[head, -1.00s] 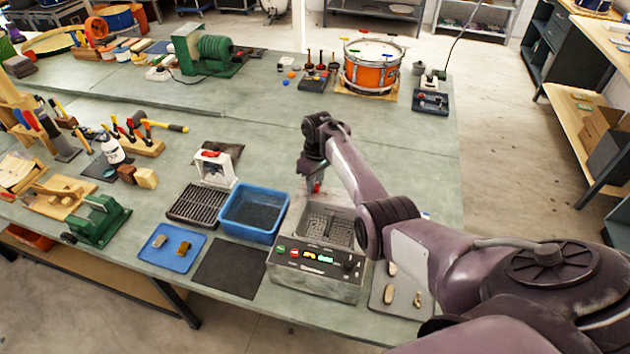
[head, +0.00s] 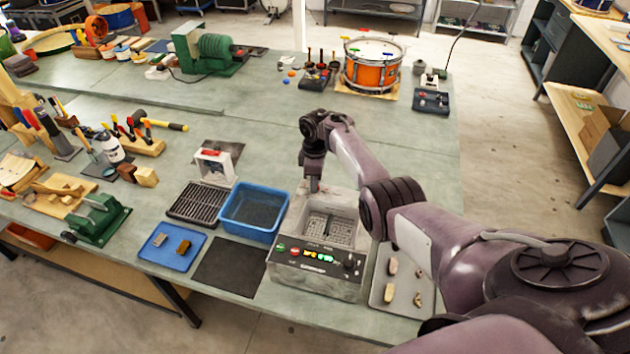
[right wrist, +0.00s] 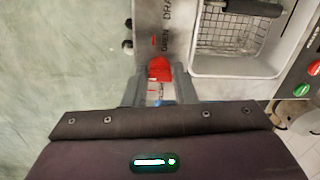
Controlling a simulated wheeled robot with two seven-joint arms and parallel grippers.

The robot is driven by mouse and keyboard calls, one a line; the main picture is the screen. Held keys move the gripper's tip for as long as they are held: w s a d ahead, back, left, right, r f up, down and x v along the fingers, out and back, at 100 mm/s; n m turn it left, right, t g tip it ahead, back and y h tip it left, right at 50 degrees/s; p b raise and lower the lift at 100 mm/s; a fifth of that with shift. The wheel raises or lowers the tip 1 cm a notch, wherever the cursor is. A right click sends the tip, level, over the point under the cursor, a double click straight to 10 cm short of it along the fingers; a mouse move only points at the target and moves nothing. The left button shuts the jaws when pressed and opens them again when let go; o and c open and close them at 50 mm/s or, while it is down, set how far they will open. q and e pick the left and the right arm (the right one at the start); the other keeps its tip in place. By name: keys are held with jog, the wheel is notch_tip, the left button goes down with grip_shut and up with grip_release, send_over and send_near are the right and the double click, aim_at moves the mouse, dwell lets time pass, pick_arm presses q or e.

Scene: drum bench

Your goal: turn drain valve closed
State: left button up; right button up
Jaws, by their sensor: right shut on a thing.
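The drain valve's red handle (right wrist: 159,69) shows between the fingers of my right gripper (right wrist: 159,86) in the right wrist view. The gripper is shut on it. The lettering "DRAIN" and "OPEN" is on the metal plate beyond the handle. The valve belongs to the grey metal tank unit (head: 318,284), which has a wire basket inside and lit buttons on its front. In the head view, my right gripper (head: 314,184) points down at the unit's back left corner, and the handle is hidden there. My left gripper is not in view.
A dark mat (head: 228,267) and a blue tray (head: 158,258) lie in front. A grey tray (head: 382,292) with small parts is at the right.

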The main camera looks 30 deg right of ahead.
jog(key=shift+w+d+r, duration=0.1)
jog(key=shift+r, duration=0.05)
jog(key=o, duration=1)
notch_tip(320, 180, up, 8)
jog(key=shift+w+d+f, duration=0.15)
jog(key=shift+f, duration=0.05)
jog(key=shift+f, duration=0.1)
